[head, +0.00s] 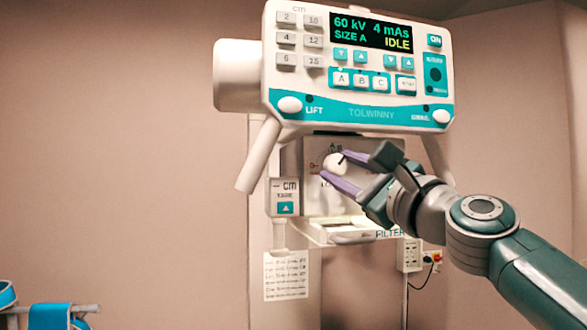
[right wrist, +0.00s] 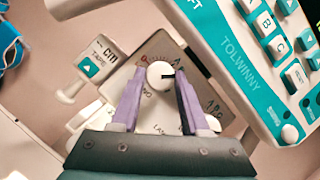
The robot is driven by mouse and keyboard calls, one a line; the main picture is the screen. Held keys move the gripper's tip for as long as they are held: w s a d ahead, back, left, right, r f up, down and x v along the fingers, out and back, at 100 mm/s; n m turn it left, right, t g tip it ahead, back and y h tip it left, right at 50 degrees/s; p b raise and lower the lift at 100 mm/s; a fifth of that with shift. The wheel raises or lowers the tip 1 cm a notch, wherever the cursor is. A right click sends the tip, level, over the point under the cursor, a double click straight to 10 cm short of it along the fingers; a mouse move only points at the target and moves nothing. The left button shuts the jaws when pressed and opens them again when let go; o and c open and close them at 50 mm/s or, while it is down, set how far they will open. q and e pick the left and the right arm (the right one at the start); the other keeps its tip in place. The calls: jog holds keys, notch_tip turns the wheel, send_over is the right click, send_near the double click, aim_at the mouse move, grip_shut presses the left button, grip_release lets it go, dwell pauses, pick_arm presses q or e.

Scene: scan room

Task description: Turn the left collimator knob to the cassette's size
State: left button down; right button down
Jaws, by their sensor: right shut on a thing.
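A round white knob (head: 333,163) with a black pointer sits on the grey collimator plate (head: 316,200) under the console. My right gripper (head: 335,166) has its purple fingers on either side of the knob and is shut on it. In the right wrist view the knob (right wrist: 157,72) lies between the fingertips, its pointer to the right. Letters are printed around it on the plate, but the exact setting is hard to read. The console display (head: 371,33) reads 60 kV, 4 mAs, SIZE A, IDLE. My left gripper and the cassette are not in view.
The white and teal console (head: 352,118) hangs just above my right gripper, with handles slanting down beside it. A tape box (head: 285,196) hangs left of the plate. A filter tray (head: 335,231) juts out below. The wall area at left is clear.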

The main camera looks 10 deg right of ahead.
jog(key=n, duration=0.2)
jog(key=n+g+y, duration=0.1)
jog(key=n, duration=0.1)
jog(key=shift+d+r+g, duration=0.1)
jog(key=shift+d+g, duration=0.05)
jog(key=shift+g, duration=0.15)
jog(key=shift+n+g+y+p, duration=0.4)
jog(key=shift+n+g, duration=0.1)
jog(key=shift+n, duration=1.4)
jog(key=shift+c, duration=2)
grip_release()
